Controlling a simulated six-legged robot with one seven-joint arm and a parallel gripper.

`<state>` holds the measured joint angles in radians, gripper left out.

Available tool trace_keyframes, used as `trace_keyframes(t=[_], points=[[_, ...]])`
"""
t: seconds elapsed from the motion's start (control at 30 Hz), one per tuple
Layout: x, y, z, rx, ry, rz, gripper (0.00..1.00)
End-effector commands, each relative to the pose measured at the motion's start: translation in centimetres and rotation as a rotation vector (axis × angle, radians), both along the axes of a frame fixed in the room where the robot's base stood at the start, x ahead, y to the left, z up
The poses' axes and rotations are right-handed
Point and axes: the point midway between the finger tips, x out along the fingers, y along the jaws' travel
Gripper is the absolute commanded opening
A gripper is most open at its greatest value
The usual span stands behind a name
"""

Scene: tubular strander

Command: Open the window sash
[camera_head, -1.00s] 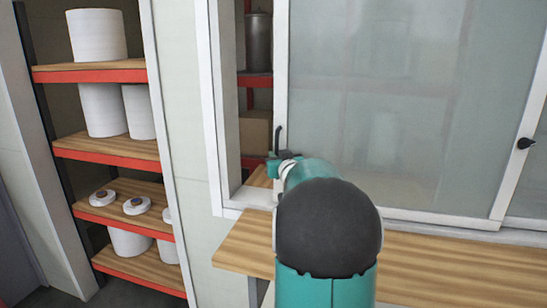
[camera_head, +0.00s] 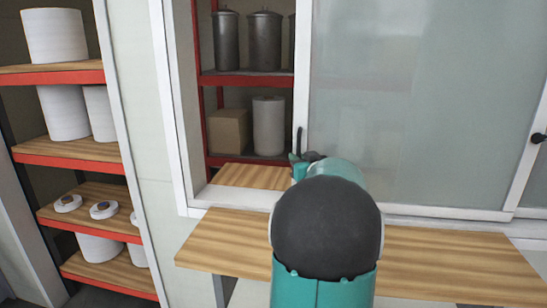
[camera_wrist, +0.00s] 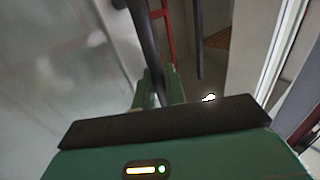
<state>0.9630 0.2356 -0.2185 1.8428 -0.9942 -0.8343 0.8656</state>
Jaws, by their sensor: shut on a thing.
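The window sash (camera_head: 400,100) is a frosted glass panel in a white frame, and it fills the middle and right of the head view. A dark upright handle (camera_head: 299,138) sits on its left edge. My gripper (camera_head: 298,158) is shut on the lower part of this handle, and my arm partly hides the grip. In the wrist view the handle (camera_wrist: 143,35) runs down as a dark bar between the green fingers of my gripper (camera_wrist: 158,92). The sash stands partly open, with a clear gap to its left.
Through the gap a red-framed shelf (camera_head: 250,80) shows dark canisters (camera_head: 264,42), a box (camera_head: 228,130) and a white roll (camera_head: 269,125). A wooden counter (camera_head: 440,255) runs below the window. Another shelf unit (camera_head: 75,150) stands at left. A second handle (camera_head: 539,137) is at far right.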

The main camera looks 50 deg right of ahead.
Motion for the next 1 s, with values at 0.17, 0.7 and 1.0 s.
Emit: trace_keyframes(t=[0.17, 0.7, 1.0], points=[[-5.5, -3.0, 0.1, -0.002, 0.0, -0.008, 0.0], [-13.0, -6.8, 0.1, -0.001, -0.003, -0.001, 0.0], [-13.1, -6.9, 0.2, -0.003, -0.003, -0.001, 0.0]])
